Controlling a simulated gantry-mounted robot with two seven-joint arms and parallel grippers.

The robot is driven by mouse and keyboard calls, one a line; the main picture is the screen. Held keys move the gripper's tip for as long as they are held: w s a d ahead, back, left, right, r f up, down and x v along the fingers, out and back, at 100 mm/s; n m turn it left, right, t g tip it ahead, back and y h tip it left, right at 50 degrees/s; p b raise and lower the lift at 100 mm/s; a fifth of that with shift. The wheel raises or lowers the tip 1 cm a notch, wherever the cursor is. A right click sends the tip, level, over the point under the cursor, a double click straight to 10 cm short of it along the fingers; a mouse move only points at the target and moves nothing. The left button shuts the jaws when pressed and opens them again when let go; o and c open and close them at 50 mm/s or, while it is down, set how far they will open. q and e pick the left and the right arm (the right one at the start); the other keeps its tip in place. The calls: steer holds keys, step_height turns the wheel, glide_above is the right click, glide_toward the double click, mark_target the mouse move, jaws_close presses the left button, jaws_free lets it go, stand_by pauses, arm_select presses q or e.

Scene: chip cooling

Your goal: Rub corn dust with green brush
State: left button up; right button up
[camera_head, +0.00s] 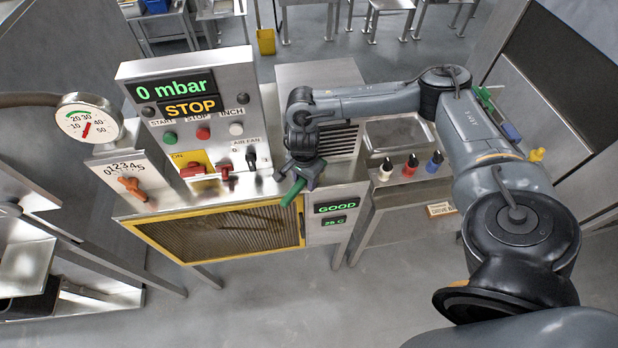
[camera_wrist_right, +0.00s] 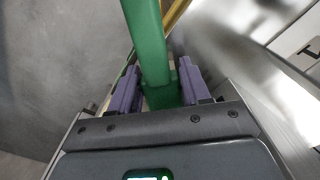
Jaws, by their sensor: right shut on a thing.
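My right gripper (camera_head: 300,178) is shut on the green brush (camera_head: 293,192), near the front right corner of the machine top. The brush's green end points down and left, just above the yellow-framed mesh panel's upper right corner. In the right wrist view the green handle (camera_wrist_right: 148,45) stands between the purple fingertips (camera_wrist_right: 160,92). The brush's bristles are hidden. The yellow-framed mesh panel (camera_head: 215,232) is on the machine's front, with a dark streaky area behind or on it; I cannot tell whether this is corn dust. My left gripper is not in view.
The control box (camera_head: 190,115) with buttons and red knobs stands behind and left of the gripper. A gauge (camera_head: 88,118) is at the left. Small white, red and blue bottles (camera_head: 409,166) stand by a metal tray (camera_head: 398,130) at right. A display reading GOOD (camera_head: 335,207) is beside the panel.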

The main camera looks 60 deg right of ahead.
steer(key=shift+w+d+f, duration=0.1)
steer(key=shift+w, duration=0.05)
steer(key=shift+d, duration=0.1)
steer(key=shift+s+d, duration=0.6)
steer(key=shift+s, duration=0.15)
steer(key=shift+s+d, duration=0.55)
steer(key=shift+s, duration=0.2)
steer(key=shift+b, duration=0.5)
steer(key=shift+w+a, duration=0.1)
steer(key=shift+a, duration=0.05)
steer(key=shift+w+a+f, duration=0.15)
steer(key=shift+w+a, duration=0.3)
steer(key=shift+w, duration=0.05)
steer(key=c, duration=0.3)
steer(key=shift+w+a, duration=0.45)
steer(key=shift+w, duration=0.4)
steer(key=shift+w+a+b, duration=0.1)
steer(key=shift+a+b, duration=0.05)
steer(key=shift+b, duration=0.15)
